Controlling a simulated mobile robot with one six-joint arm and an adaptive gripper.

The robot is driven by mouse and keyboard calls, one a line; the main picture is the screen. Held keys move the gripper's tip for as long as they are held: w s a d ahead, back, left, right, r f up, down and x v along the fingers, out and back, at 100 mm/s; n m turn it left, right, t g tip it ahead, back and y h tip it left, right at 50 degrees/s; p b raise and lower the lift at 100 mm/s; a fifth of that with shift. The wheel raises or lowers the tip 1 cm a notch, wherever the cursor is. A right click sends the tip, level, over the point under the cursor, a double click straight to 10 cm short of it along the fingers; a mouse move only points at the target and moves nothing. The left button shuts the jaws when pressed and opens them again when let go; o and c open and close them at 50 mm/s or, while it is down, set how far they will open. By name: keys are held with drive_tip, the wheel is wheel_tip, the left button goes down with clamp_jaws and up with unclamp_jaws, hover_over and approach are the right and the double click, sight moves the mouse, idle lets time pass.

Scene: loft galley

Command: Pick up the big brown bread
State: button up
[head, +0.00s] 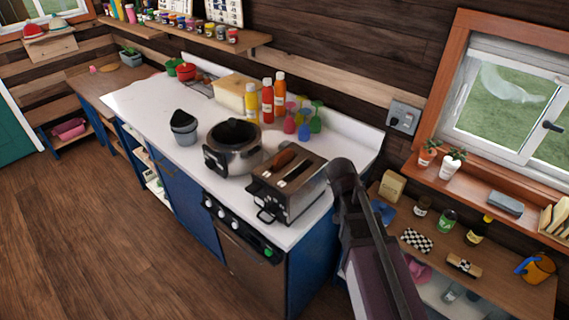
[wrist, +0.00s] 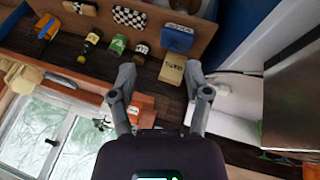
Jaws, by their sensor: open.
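A brown rounded piece that looks like bread (head: 285,158) sits in the rear-left slot area of the silver toaster (head: 290,195), at the near end of the white counter in the head view. I cannot make out its full shape. My gripper (wrist: 161,75) is open and empty in the wrist view, with its two fingers apart. It faces the shelf and window side, away from the bread. The bread does not show in the wrist view. In the head view my dark arm stands right of the toaster, and my fingertips cannot be made out there.
A pot (head: 233,148) stands close behind the toaster. Bottles (head: 267,100) and coloured glasses (head: 303,120) stand along the wall. A low shelf (head: 510,285) at right holds jars and a yellow box (wrist: 172,68).

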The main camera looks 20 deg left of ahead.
drive_tip(key=w+a+r+m+t+h+p, duration=0.1)
drive_tip(key=a+r+t, duration=0.15)
drive_tip(key=a, duration=0.55)
drive_tip(key=w+a+r+t+p, duration=0.1)
drive_tip(key=a+r+t, duration=0.15)
drive_tip(key=a, duration=0.55)
drive_tip(key=m+t+p, duration=0.1)
drive_tip(key=t, duration=0.2)
approach(279, 156)
drive_tip(key=s, duration=0.2)
drive_tip(key=shift+a+r+y, duration=0.1)
drive_tip(key=shift+r+y, duration=0.2)
drive_tip(key=shift+r, duration=0.1)
drive_tip(key=b+x, duration=0.3)
drive_tip(key=x, duration=0.5)
drive_tip(key=shift+b, duration=0.4)
drive_tip(key=shift+w, duration=0.3)
drive_tip(key=shift+w+f, duration=0.1)
drive_tip(key=shift+f, duration=0.05)
drive_tip(key=shift+b+x, duration=1.35)
drive_tip(key=shift+x, duration=1.2)
